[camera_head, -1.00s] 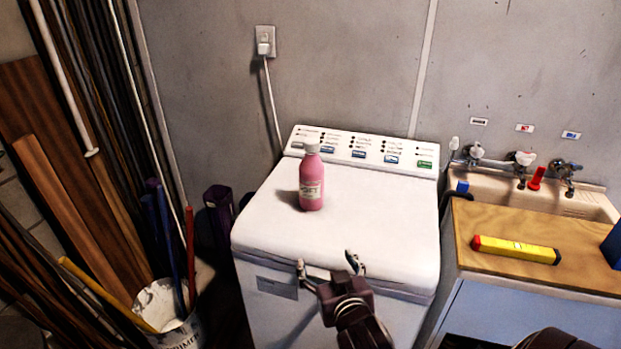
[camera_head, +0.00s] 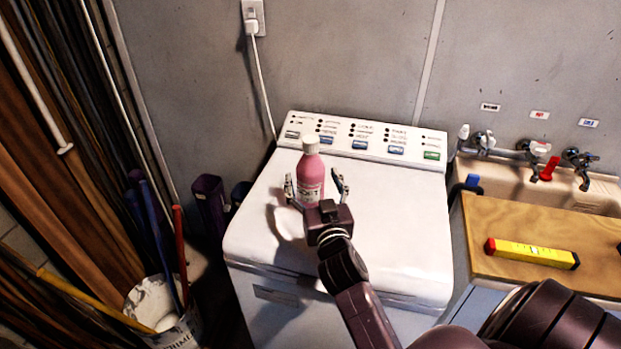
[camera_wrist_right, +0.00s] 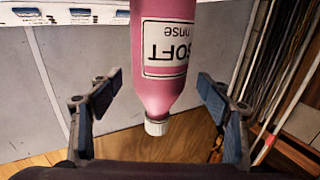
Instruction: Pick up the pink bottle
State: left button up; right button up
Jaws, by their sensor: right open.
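The pink bottle (camera_head: 311,170) with a white cap stands upright on the white lid of the washing machine (camera_head: 390,235). My right gripper (camera_head: 315,186) is open, with its two fingers on either side of the bottle's lower part in the head view. In the right wrist view the bottle (camera_wrist_right: 163,50) appears upside down between the open fingers of my right gripper (camera_wrist_right: 158,98), with gaps on both sides. Its white label reads "SOFT". My left gripper is not in view.
The washer's control panel (camera_head: 360,137) rises behind the bottle. A wooden counter (camera_head: 500,220) with a yellow and red level (camera_head: 531,253) and a sink with taps stand at right. A bucket (camera_head: 165,315) and long poles stand at left. The lid's right side is clear.

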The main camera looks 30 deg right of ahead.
jog(key=x, duration=0.2)
jog(key=shift+w+d, duration=0.15)
jog(key=shift+w, duration=0.1)
jog(key=shift+w+d, duration=0.1)
jog(key=shift+w, duration=0.2)
jog(key=shift+c, duration=1.1)
jog(key=shift+f, duration=0.1)
jog(key=c, duration=1.5)
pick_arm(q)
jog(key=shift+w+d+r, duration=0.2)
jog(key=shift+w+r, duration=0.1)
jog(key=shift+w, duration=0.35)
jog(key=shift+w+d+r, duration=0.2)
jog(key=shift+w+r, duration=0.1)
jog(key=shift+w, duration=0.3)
pick_arm(e)
jog(key=shift+c, duration=0.2)
